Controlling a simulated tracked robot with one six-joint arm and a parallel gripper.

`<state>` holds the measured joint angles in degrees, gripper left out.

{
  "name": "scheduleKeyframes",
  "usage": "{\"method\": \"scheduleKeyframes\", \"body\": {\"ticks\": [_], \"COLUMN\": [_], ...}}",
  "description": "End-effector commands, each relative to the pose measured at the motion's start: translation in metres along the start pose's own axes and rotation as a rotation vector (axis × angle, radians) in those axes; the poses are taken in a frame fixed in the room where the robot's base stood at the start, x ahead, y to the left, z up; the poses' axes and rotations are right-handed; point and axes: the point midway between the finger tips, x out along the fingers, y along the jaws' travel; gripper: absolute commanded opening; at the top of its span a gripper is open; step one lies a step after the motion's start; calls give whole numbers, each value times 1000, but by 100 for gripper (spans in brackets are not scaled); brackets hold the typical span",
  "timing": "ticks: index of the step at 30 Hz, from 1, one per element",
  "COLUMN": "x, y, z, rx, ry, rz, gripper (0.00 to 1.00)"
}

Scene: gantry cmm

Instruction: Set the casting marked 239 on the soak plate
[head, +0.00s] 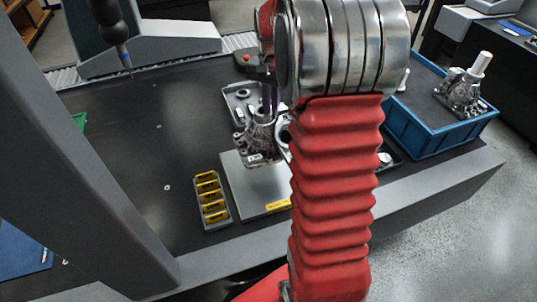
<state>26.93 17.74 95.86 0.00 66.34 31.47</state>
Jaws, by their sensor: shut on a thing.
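My gripper (268,88) points down and is shut on the top of a grey metal casting (259,137); my arm partly hides both. The casting is upright, over the far part of a flat grey plate (248,193) with a yellow label (278,205) on its front edge. I cannot tell whether its base touches the plate. No number can be read on the casting, and the label is too small to read. A second casting (461,93), with a pale upright cylinder, sits at the right on a blue crate (429,134).
A grey tray (232,94) with small metal parts lies behind the held casting. A grey rack with yellow inserts (211,200) stands left of the plate. A probe (118,45) hangs at the back left. The dark table (140,140) is mostly clear on the left.

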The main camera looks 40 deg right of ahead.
Motion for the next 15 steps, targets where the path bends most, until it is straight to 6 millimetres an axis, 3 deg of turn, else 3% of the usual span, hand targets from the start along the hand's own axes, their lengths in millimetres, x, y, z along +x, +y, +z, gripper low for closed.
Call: {"method": "scheduleKeyframes", "body": {"ticks": [15], "x": [44], "y": [0], "z": [-2], "rx": [2], "ry": [4], "rz": [-3], "gripper": [0]}}
